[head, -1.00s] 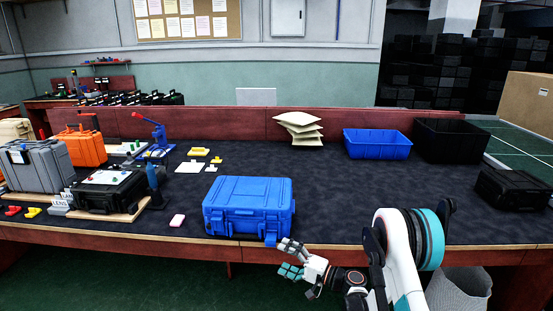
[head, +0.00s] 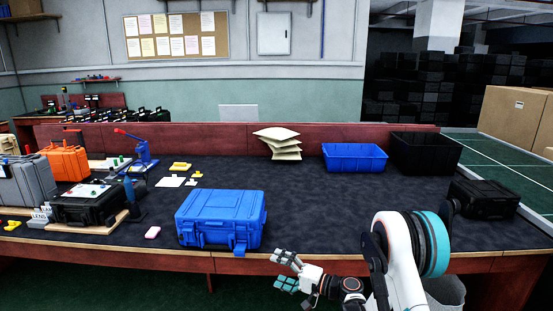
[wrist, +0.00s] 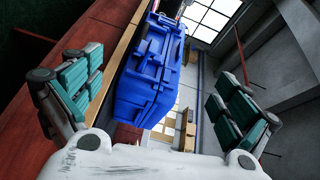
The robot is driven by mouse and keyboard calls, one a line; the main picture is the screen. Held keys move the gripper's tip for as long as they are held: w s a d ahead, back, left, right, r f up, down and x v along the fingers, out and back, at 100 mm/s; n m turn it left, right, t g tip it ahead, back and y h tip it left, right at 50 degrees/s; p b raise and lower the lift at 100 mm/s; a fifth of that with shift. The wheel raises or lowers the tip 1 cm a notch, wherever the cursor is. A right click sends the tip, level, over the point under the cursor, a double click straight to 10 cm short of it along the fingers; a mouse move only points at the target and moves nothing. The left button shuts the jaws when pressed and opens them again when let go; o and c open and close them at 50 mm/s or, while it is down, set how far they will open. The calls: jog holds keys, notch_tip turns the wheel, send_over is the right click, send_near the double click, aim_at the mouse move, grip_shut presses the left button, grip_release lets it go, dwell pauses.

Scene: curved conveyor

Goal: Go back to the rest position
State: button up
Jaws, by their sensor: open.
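My gripper (head: 287,272) is open and empty, held in front of the bench's front edge, just right of and below the blue case in the head view. In the wrist view my gripper (wrist: 160,95) shows its two teal-padded fingers wide apart with nothing between them touching. The closed blue case (head: 220,219) stands on the bench near its front edge. In the wrist view the blue case (wrist: 150,75) appears beyond the fingers, apart from them.
The dark-topped bench (head: 330,210) is clear right of the case. A blue bin (head: 354,158), a black bin (head: 425,153) and a black case (head: 484,199) stand at right. Stacked pale bags (head: 279,144) lie at the back.

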jog(key=s+d+r+n+g+h, duration=0.1)
jog(key=s+d+r+h, duration=0.3)
jog(key=r, duration=0.6)
jog(key=s+d+r+n+h, duration=0.1)
jog(key=s+r+h, duration=0.2)
jog(key=s+r, duration=0.5)
jog(key=s+d+r+n+h, duration=0.1)
jog(key=s+d+h, duration=0.3)
jog(key=s, duration=0.9)
jog(key=s+d+r+n+h, duration=0.1)
jog(key=s+d+h, duration=0.3)
jog(key=s+d, duration=0.6)
jog(key=s+r, duration=0.1)
jog(key=s, duration=0.2)
jog(key=shift+s+d+r+h, duration=0.2)
jog(key=shift+d+r+h, duration=0.05)
jog(key=shift+h, duration=0.05)
